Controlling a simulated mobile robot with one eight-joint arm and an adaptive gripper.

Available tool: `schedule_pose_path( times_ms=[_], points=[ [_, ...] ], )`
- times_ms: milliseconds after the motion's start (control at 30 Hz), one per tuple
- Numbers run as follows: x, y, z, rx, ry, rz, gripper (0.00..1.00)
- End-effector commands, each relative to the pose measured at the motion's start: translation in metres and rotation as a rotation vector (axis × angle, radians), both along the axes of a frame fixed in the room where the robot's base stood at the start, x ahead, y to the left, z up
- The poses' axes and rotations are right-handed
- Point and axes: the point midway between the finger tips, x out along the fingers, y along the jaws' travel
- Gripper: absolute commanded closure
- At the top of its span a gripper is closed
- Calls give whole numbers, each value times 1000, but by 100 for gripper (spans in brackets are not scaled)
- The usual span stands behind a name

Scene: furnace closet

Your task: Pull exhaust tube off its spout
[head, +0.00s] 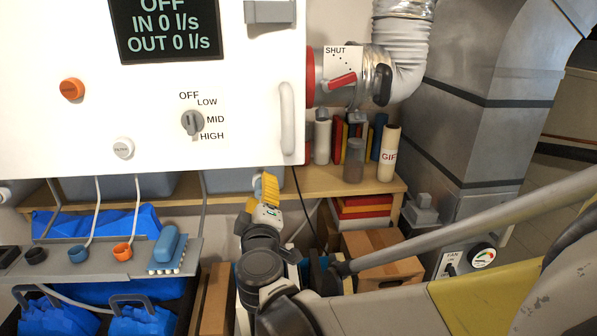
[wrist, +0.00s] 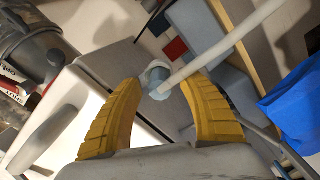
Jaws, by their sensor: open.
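The exhaust tube (head: 404,62), a pale ribbed hose, curves down at the upper right in the head view onto the grey spout (head: 328,62) on the cabinet's right side. A metal clamp with a dark handle (head: 382,85) sits around the joint. The spout has a red collar, a red lever (head: 342,81) and a SHUT label. The spout also shows in the wrist view (wrist: 14,93), at the left edge. My gripper (head: 268,184) is below and left of the spout, apart from it, under the cabinet. In the wrist view my gripper (wrist: 162,80) is open, with nothing held between its yellow fingers.
The white cabinet (head: 250,110) with its vertical handle (head: 287,118) is above my gripper. A wooden shelf (head: 330,183) behind holds bottles and books. A pale hose fitting (wrist: 157,80) appears beyond my fingers in the wrist view. A large metal duct (head: 480,110) stands right.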

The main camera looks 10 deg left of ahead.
Motion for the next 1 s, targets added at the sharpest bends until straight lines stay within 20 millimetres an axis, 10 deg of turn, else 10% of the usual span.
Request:
schedule_pose_path(
  times_ms=[67,200,1000],
  points=[
    [0,0,0,0,0,0,57],
    [0,0,0,0,0,0,100],
    [-18,-4,0,0,0,1,100]
  ],
)
